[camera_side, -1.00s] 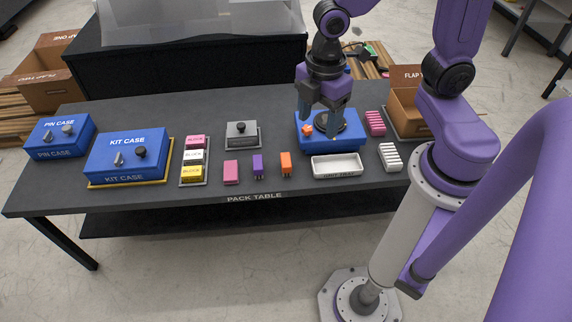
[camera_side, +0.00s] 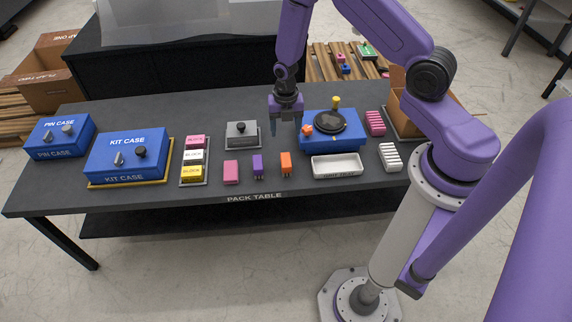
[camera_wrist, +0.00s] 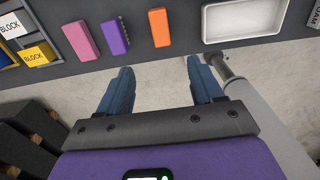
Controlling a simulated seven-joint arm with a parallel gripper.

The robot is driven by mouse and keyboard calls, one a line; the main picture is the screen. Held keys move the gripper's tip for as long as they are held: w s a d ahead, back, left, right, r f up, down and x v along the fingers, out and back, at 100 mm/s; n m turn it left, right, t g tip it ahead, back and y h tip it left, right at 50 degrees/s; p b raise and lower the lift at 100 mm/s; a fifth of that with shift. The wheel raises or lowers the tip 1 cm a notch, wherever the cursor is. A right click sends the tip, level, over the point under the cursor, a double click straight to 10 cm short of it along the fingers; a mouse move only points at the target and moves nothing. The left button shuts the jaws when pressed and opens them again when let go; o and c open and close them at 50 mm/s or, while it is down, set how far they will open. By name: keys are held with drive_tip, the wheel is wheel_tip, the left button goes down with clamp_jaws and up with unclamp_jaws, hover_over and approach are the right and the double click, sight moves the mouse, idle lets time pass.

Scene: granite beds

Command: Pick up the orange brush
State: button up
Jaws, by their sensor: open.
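The orange brush (camera_side: 286,160) stands near the front edge of the table, right of the purple brush, with dark bristle tips low on it. It also shows in the wrist view (camera_wrist: 159,27) at the top centre. My gripper (camera_side: 285,127) is above the table, behind the brush in the side view, fingers pointing down. In the wrist view my gripper (camera_wrist: 160,68) is open with nothing between its fingers, and the orange brush lies beyond the fingertips.
A blue box (camera_side: 345,142) with an orange knob and dark disc stands behind the tray, close to my gripper. A grey box (camera_side: 241,140) stands left.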

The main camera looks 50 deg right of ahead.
sight(286, 160)
wheel_tip(286, 160, down, 12)
drive_tip(key=shift+r, duration=0.15)
drive_tip(key=shift+w+d+f, duration=0.1)
drive_tip(key=shift+d+f, duration=0.1)
drive_tip(key=shift+f, duration=0.8)
drive_tip(key=shift+w+d+f, duration=0.1)
drive_tip(key=shift+d+f, duration=0.1)
drive_tip(key=shift+f, duration=1.5)
drive_tip(key=c, duration=1.1)
